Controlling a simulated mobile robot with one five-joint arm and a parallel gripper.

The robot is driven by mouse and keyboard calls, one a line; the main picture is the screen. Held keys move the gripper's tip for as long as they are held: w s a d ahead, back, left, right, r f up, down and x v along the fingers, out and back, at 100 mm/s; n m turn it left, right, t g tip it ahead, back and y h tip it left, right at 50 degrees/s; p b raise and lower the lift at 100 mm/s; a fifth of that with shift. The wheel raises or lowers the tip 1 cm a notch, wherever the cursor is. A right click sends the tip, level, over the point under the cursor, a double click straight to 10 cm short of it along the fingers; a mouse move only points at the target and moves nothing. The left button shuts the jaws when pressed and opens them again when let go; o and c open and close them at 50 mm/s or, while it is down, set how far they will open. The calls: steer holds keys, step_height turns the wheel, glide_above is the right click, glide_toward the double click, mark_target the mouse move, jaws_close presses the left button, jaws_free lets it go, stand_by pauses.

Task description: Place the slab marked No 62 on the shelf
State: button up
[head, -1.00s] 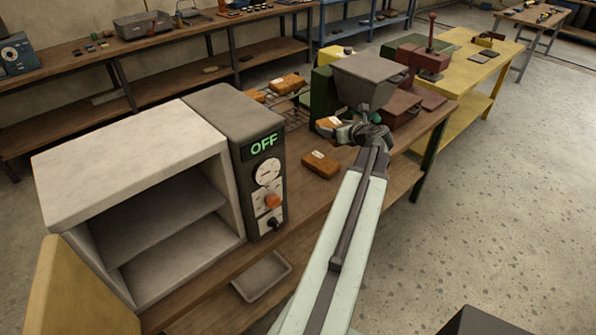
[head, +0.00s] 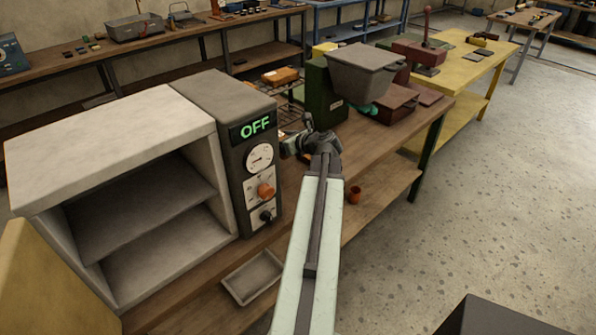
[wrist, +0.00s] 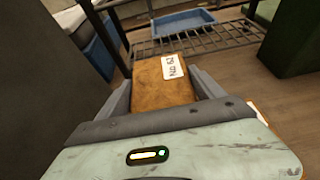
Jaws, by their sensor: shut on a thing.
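An orange-brown slab with a white label reading No 62 (wrist: 160,90) sits between the two fingers of my gripper (wrist: 164,84) in the wrist view. The fingers are shut on its sides. In the head view my gripper (head: 296,140) is just right of the oven's control panel, and the slab in it is mostly hidden. The oven (head: 120,130) stands open at the left, with a flat shelf (head: 145,205) inside at mid height. No slab shows on that shelf.
The oven's panel (head: 258,165) reads OFF. Its yellowish door (head: 55,290) is swung open at the front left. A wire rack (wrist: 205,40) lies beyond my gripper, with another slab (head: 280,75) on it. A green machine with a grey hopper (head: 362,70) stands to the right.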

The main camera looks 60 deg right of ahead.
step_height(320, 180, down, 10)
steer(key=b, duration=1)
steer(key=shift+f, duration=0.1)
steer(key=shift+r, duration=0.25)
steer(key=shift+f, duration=0.25)
steer(key=o, duration=2)
steer(key=shift+r, duration=0.15)
